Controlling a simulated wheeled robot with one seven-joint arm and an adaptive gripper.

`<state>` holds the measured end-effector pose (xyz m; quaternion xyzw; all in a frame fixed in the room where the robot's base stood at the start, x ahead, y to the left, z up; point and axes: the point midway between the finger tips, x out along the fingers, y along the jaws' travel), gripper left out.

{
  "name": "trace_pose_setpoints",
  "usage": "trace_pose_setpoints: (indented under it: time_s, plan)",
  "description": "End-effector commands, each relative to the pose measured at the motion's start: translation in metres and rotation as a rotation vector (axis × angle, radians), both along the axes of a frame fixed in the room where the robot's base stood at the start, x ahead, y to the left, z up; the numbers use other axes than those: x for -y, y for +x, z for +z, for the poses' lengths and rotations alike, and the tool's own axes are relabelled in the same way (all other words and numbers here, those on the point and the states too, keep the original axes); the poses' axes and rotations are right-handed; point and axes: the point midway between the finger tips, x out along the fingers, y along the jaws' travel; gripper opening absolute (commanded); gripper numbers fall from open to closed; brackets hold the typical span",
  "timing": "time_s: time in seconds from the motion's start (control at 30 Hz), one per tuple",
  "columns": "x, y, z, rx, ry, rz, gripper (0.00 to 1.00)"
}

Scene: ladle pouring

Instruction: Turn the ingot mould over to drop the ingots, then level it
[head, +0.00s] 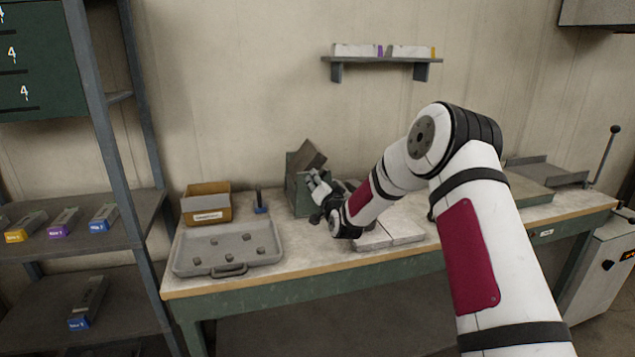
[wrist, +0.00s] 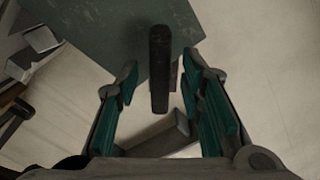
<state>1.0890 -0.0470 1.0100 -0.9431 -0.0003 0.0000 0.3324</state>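My gripper (head: 318,186) is over the bench, beside a green box-like stand (head: 294,192) with a tilted brown-grey block (head: 308,155) at its top. I cannot tell for sure whether this block is the ingot mould. In the wrist view my gripper (wrist: 160,64) is open, its two teal-padded fingers apart. A dark upright bar (wrist: 158,84) stands between the fingers, with a gap on each side. A grey bar (wrist: 158,138) lies lower between them. A flat green surface (wrist: 90,45) is beyond. No ingots can be made out clearly.
A grey handled tray (head: 188,262) with several small lumps lies on the bench's left. Pale slabs (head: 402,230) lie right of my gripper. A shelf rack (head: 112,130) borders the left.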

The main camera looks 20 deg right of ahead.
Motion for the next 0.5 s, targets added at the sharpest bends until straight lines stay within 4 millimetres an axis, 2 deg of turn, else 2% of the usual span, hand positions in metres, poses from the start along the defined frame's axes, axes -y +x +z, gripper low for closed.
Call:
trace_pose_setpoints:
  time_s: [0.2, 0.5]
  plan:
    - [0.000, 0.014, 0.000, 0.001, 0.000, -0.001, 0.35]
    - [0.000, 0.016, 0.000, 0.000, 0.000, 0.000, 0.35]
